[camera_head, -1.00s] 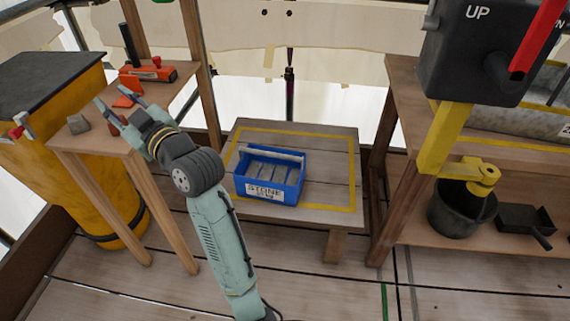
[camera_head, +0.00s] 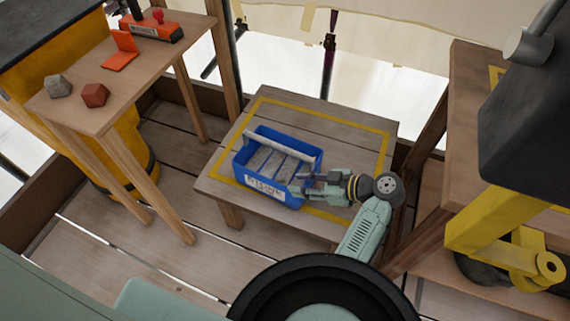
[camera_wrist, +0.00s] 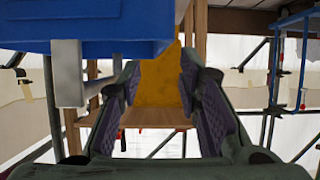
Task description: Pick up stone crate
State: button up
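The blue stone crate (camera_head: 284,192) sits on a low wooden table inside a yellow painted border. It has a grey bar handle (camera_head: 281,144) across its top, several grey slabs inside and a white label on its front. My gripper (camera_head: 308,184) is at the crate's right front corner, fingers pointing left. In the wrist view my gripper (camera_wrist: 160,90) has its two padded fingers apart with nothing between them. A blue part of the crate (camera_wrist: 110,25) fills the upper left there, close to the left finger. I cannot tell whether the gripper touches the crate.
The low table (camera_head: 225,185) has bare room around the crate. At left, a narrow wooden stand (camera_head: 85,118) holds a grey stone, a reddish stone and orange items beside a yellow bin (camera_head: 65,85). At right stand a wooden shelf and a yellow bracket (camera_head: 500,225).

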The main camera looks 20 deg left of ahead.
aim_at(273, 181)
jog(key=p+x, duration=0.1)
jog(key=x, duration=0.3)
jog(key=p+x, duration=0.1)
jog(key=x, duration=0.4)
jog(key=shift+s+r, duration=0.15)
jog(key=shift+r, duration=0.1)
jog(key=shift+a+f, duration=0.35)
jog(key=shift+a, duration=0.15)
jog(key=shift+c, duration=0.6)
grip_shut()
jog(key=shift+r, duration=0.15)
